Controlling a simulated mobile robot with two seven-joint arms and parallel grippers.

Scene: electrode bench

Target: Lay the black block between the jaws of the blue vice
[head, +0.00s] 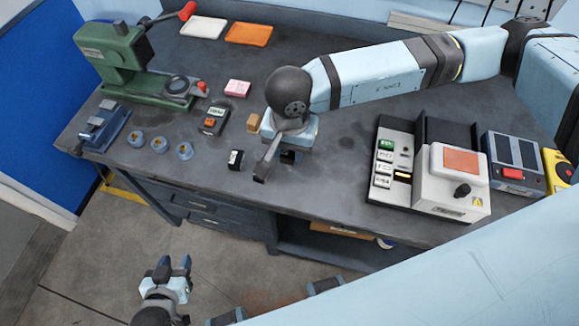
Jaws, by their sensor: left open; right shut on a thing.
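The blue vice (104,126) stands at the bench's left end, its jaws at the top. My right gripper (274,163) is over the middle of the bench, pointing down, well to the right of the vice. It is shut on a small dark piece (288,157), seemingly the black block, mostly hidden by finger and palm. A small black block with a white face (236,160) stands on the bench just left of that gripper, apart from its finger. My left gripper (173,268) is open and empty, low in front of the bench, above the floor.
Several round blue-grey pieces (159,145) sit right of the vice. A green press (125,65) stands behind it. A small meter (213,120), a tan block (254,123) and a pink block (237,88) lie mid-bench. A white-and-orange device (453,180) stands at the right.

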